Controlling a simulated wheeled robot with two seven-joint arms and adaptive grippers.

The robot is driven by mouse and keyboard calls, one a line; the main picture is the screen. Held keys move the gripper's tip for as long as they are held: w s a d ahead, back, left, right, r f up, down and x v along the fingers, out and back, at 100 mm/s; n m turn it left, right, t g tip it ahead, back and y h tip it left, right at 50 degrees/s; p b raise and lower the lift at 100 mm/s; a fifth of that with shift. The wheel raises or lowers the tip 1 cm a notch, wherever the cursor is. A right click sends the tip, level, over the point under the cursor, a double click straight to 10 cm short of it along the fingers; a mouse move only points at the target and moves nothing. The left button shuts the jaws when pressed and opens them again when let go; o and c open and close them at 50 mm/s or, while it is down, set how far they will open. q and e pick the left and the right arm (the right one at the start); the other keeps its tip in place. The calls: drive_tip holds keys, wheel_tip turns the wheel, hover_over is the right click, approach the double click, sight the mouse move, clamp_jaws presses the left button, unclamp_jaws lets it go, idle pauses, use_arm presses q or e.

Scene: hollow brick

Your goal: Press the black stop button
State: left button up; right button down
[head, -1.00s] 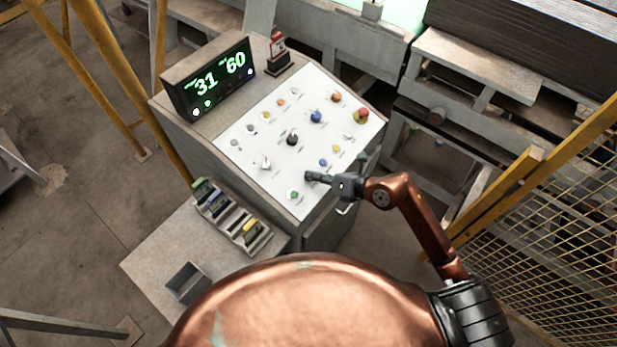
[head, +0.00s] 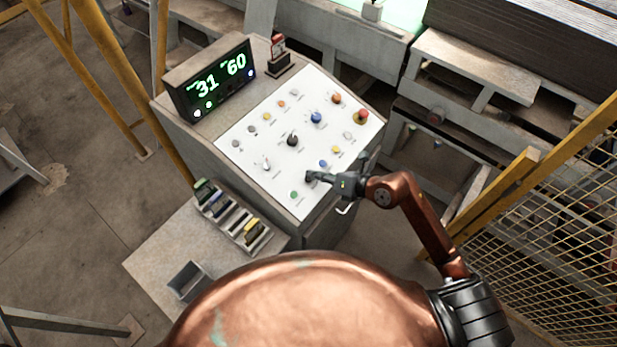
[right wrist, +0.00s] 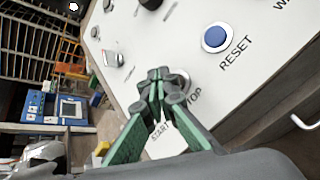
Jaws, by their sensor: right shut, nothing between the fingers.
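The black stop button is mostly hidden behind my right fingertips; a bit of its pale ring (right wrist: 185,79) shows in the right wrist view, by a label partly covered to read "TOP". My right gripper (head: 309,177) is shut and empty, its tips over the button's place on the white sloped panel (head: 262,152). In the right wrist view the gripper tips (right wrist: 160,76) overlap the button; I cannot tell whether they touch it or whether it is pushed in. My left gripper is not in view.
A green button (head: 294,195) lies just lower left of the gripper, and a blue reset button (right wrist: 215,38) lies close by. Several other knobs and a red mushroom button (head: 361,117) are on the panel. A display (head: 212,80) reads 31 and 60. Yellow mesh fence (head: 540,240) stands right.

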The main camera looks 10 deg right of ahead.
drive_tip(key=r+p, duration=0.3)
drive_tip(key=s+d+r+p, duration=0.1)
drive_tip(key=shift+r, duration=0.4)
drive_tip(key=shift+a, duration=0.1)
idle(0.6)
